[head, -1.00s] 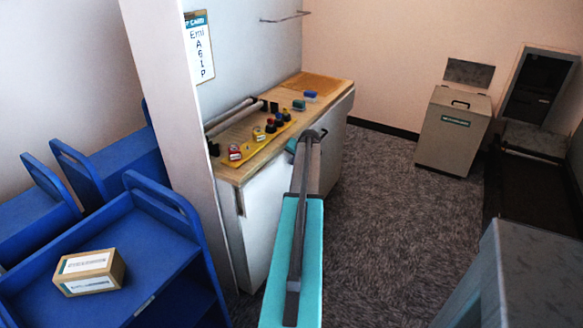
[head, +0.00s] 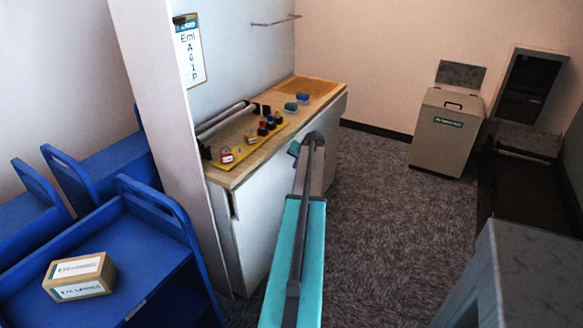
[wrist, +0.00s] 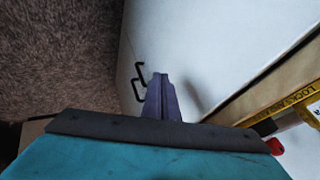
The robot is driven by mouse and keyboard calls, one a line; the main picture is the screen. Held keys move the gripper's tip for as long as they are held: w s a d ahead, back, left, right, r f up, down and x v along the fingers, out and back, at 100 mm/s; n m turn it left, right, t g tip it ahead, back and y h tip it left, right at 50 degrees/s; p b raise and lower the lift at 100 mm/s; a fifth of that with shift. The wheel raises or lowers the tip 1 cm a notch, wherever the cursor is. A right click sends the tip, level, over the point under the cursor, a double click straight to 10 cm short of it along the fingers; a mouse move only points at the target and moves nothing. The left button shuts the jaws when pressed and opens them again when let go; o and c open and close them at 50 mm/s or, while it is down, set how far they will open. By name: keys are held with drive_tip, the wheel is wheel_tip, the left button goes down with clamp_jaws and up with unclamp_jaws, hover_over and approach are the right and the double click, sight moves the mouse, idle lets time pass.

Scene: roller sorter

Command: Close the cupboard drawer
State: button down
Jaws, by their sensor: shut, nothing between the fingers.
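The cupboard (head: 265,225) is a white cabinet with a wooden top, left of centre in the head view. In the wrist view its white front (wrist: 205,45) fills the middle, with black bar handles (wrist: 138,85) on it. My gripper (wrist: 161,77) is shut and empty, its tips pointing at the white front just right of the handles. Whether the tips touch it I cannot tell. In the head view my arm hides part of the front, and the gripper fingers cannot be made out. I cannot tell how far the drawer stands out.
A yellow board (head: 250,143) with padlocks and small coloured parts lies on the wooden top. A blue cart (head: 150,255) carries a cardboard box (head: 80,277) at lower left. A grey bin (head: 447,130) stands at the back right. Carpet (head: 385,220) right of the cupboard is clear.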

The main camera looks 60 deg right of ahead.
drive_tip(key=b+v, duration=0.1)
drive_tip(key=v, duration=0.7)
drive_tip(key=shift+a, duration=0.25)
drive_tip(key=shift+r, duration=0.15)
drive_tip(key=s+a+f+t+y+p, duration=0.3)
drive_tip(key=s+a+t, duration=0.1)
drive_tip(key=s+a, duration=0.4)
drive_tip(key=s+a+f+t+y+p, duration=0.2)
drive_tip(key=s+a+f+t+p, duration=0.1)
drive_tip(key=s+a+t, duration=0.2)
drive_tip(key=s+a, duration=0.2)
drive_tip(key=s, duration=0.1)
drive_tip(key=shift+a+y, duration=0.35)
drive_tip(key=shift+y, duration=0.05)
drive_tip(key=shift+f, duration=0.1)
